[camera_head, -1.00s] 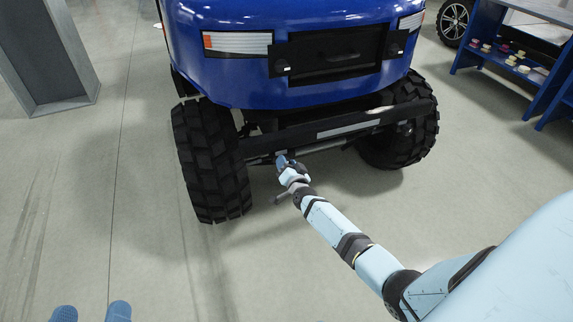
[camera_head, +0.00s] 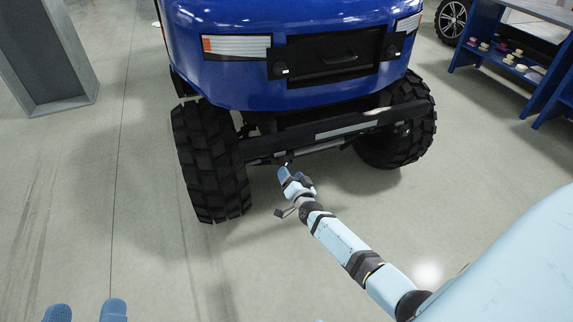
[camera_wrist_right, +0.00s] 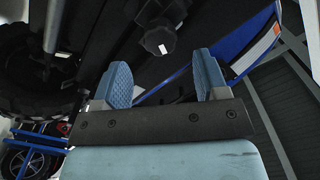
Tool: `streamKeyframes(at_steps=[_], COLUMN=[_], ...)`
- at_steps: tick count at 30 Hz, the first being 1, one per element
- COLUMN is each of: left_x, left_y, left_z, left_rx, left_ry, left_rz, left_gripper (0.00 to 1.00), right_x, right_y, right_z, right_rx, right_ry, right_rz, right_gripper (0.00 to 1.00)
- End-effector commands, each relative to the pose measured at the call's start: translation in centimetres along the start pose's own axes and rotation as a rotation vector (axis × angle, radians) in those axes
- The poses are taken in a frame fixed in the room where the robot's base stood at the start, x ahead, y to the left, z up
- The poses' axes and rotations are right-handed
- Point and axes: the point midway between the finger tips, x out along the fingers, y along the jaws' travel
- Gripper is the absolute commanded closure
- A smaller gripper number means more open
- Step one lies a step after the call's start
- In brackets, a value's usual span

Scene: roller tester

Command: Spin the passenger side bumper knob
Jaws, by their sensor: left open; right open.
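A black lobed knob (camera_wrist_right: 160,40) with a small white mark shows in the right wrist view under the vehicle's front. It lies just beyond the blue fingertips and roughly between them, with no finger touching it. In the head view the knob is too small to make out clearly. My right gripper (camera_head: 284,174) is open and empty, just in front of the black bumper bar (camera_head: 345,125); its spread fingers also show in the right wrist view (camera_wrist_right: 163,76). My left gripper (camera_head: 85,311) is open and empty at the bottom left edge, far from the vehicle.
The blue vehicle (camera_head: 240,85) stands on two large front tyres, the left one (camera_head: 208,160) and the right one (camera_head: 400,125). A grey frame (camera_head: 50,55) stands at the left, a blue shelf (camera_head: 520,65) at the right. The floor in front is clear.

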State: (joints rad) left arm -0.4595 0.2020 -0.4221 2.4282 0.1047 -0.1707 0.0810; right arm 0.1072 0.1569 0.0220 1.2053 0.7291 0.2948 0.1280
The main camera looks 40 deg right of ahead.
Motion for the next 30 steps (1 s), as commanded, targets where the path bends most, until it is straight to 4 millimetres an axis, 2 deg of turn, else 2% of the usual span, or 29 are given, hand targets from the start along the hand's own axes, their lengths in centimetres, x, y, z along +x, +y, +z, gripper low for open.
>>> streamKeyframes(at_steps=[1, 3, 6, 12, 17, 30], left_x=[0.1, 0.0, -0.2, -0.6, -0.8, -0.8], left_y=[0.0, -0.2, -0.8, -1.5, -1.7, -1.8], left_z=[-0.5, -0.4, 0.7, 2.1, 2.5, 2.6], left_rx=[0.003, 0.008, 0.016, 0.028, 0.031, 0.030], left_ry=[-0.005, -0.019, -0.075, -0.144, -0.165, -0.166], left_rz=[-0.007, -0.018, -0.041, -0.068, -0.075, -0.076], left_gripper=[0.15, 0.15, 0.15, 0.15, 0.15, 0.15], right_x=[-1.4, -3.1, -5.1, -7.7, -8.4, -8.4], right_y=[-0.2, -0.2, -0.2, -0.1, -0.1, 0.0], right_z=[-0.2, -0.2, -0.2, 0.0, 0.0, 0.1], right_rx=[0.000, 0.000, 0.000, -0.001, 0.000, 0.000], right_ry=[-0.003, -0.003, -0.002, -0.002, -0.001, -0.001], right_rz=[0.001, 0.002, 0.001, 0.000, 0.000, 0.000], right_gripper=[0.33, 0.33, 0.33, 0.33, 0.33, 0.33])
